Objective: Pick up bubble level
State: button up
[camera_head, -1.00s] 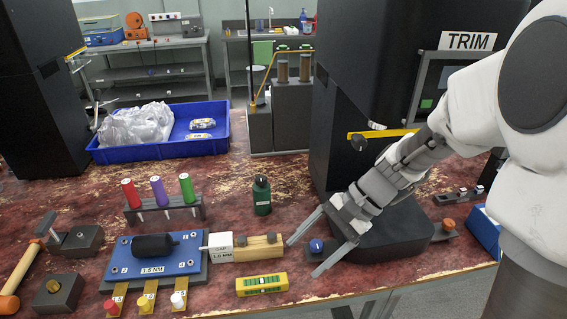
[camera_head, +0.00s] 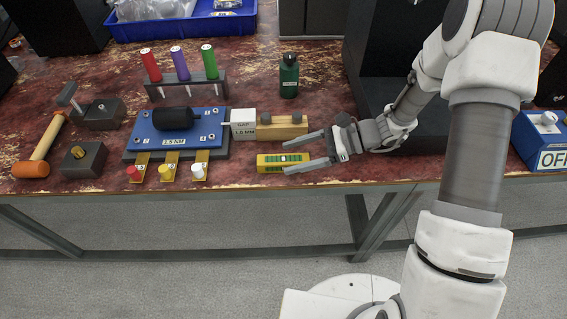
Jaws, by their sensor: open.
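The bubble level (camera_head: 272,162) is a small yellow block with a green window. It lies flat near the front edge of the red worn bench, just in front of a wooden block with a white gap gauge. My gripper (camera_head: 306,152) comes in from the right with its two long fingers spread apart and pointing left. The fingers are empty. Their tips are at the right end of the level, and the near finger seems to overlap or sit over that end. I cannot tell whether they touch it or how high they are.
The wooden block with the gap gauge (camera_head: 283,127) is close behind the level. A blue torque plate (camera_head: 205,139) with coloured knobs stands to the left. A green bottle (camera_head: 289,78) stands behind. The bench's front edge (camera_head: 270,185) is just before the level.

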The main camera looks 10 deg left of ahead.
aim_at(283, 159)
jog(key=b+x, duration=0.1)
jog(key=x, duration=0.3)
jog(key=shift+a, duration=0.15)
grip_shut()
